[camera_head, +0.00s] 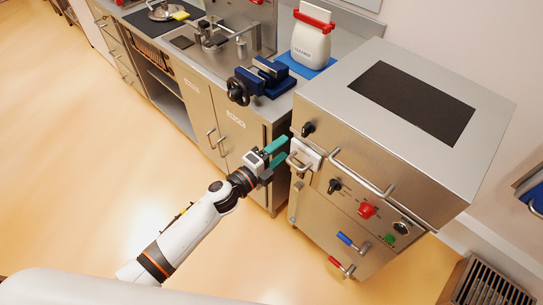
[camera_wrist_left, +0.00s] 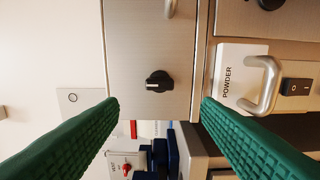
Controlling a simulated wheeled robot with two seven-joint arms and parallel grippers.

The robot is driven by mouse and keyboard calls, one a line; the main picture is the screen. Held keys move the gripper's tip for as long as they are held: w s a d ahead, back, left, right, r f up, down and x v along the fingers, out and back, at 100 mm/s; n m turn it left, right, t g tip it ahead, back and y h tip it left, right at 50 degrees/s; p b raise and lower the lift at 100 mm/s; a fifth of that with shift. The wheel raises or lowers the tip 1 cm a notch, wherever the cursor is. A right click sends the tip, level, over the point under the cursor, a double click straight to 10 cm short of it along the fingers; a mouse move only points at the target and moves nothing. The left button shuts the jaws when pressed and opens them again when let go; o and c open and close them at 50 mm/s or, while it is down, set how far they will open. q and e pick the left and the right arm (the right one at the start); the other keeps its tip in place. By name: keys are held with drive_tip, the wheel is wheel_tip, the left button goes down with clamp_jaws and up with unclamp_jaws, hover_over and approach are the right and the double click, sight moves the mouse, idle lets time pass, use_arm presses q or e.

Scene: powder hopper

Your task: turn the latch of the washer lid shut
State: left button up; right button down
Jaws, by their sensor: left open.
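The washer (camera_head: 420,80) is a large steel box with a dark panel on its sloping lid. A small black knob, seemingly the lid latch (camera_head: 308,129), sits near the upper left end of its front. In the left wrist view the latch (camera_wrist_left: 158,81) is round with a grip bar and a white mark, lying roughly sideways. My left gripper (camera_head: 284,149) is open and empty, its green fingers close to the washer front, just below and left of the latch. In the left wrist view the fingertips (camera_wrist_left: 160,102) lie either side of the latch's line, apart from it. My right gripper is not in view.
The white powder drawer (camera_head: 306,150) with its metal handle is beside my fingertips. A bar handle (camera_head: 360,173), a second black knob (camera_head: 335,186) and a red button (camera_head: 367,210) are on the front. A blue vise (camera_head: 262,78) and a cleaner bottle (camera_head: 311,42) stand on the counter.

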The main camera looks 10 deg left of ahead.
use_arm(q)
drive_tip(key=shift+v, duration=1.5)
